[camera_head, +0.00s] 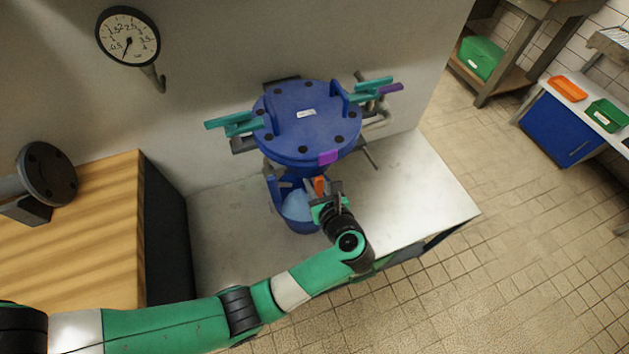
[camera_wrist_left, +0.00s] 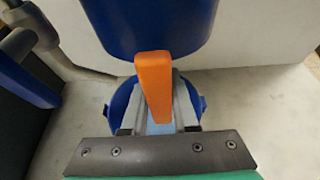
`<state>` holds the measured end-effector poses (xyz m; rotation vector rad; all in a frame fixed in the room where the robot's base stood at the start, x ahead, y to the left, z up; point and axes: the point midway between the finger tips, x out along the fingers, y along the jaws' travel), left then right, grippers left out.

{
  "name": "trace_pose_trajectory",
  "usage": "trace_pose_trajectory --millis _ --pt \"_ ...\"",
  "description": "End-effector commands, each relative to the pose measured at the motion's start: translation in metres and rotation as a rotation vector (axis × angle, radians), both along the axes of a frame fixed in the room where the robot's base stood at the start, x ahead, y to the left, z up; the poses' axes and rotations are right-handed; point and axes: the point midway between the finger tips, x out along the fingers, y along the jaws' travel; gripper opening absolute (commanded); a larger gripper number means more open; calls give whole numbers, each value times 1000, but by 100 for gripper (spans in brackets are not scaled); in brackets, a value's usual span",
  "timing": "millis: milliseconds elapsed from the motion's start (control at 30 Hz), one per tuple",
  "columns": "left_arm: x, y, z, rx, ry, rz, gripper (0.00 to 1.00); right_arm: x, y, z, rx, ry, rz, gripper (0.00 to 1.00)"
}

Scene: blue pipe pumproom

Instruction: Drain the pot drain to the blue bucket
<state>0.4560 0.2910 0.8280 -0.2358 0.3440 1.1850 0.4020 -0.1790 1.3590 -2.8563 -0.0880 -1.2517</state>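The blue pot (camera_head: 302,135) with its bolted lid stands against the wall on the metal bench. The blue bucket (camera_head: 303,225) sits under it, light blue inside; its rim also shows in the left wrist view (camera_wrist_left: 120,100). An orange drain handle (camera_head: 320,185) projects from below the pot, above the bucket; it stands centred in the left wrist view (camera_wrist_left: 154,85). My left gripper (camera_head: 326,196) is at the handle. Its fingers (camera_wrist_left: 160,105) appear apart, one on each side of the handle, with some gap showing. Whether they touch it is unclear. My right gripper is out of view.
The pot's lid has teal clamps (camera_head: 235,124) at its sides and a purple tab (camera_head: 327,158) in front. A wooden-topped cabinet (camera_head: 75,215) stands left. The metal bench (camera_head: 420,195) is clear to the right. A gauge (camera_head: 128,37) hangs on the wall.

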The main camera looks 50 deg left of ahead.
Motion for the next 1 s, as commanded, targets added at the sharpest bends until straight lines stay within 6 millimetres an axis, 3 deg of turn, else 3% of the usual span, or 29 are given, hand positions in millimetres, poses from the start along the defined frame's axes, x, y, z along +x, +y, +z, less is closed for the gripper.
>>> trace_pose_trajectory --millis 100,567,1000 --pt "0 0 0 0 0 0 0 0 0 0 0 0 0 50" --pt "-1 0 1 16 41 0 0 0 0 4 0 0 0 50" --pt "-5 2 1 125 323 0 0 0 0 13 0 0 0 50"
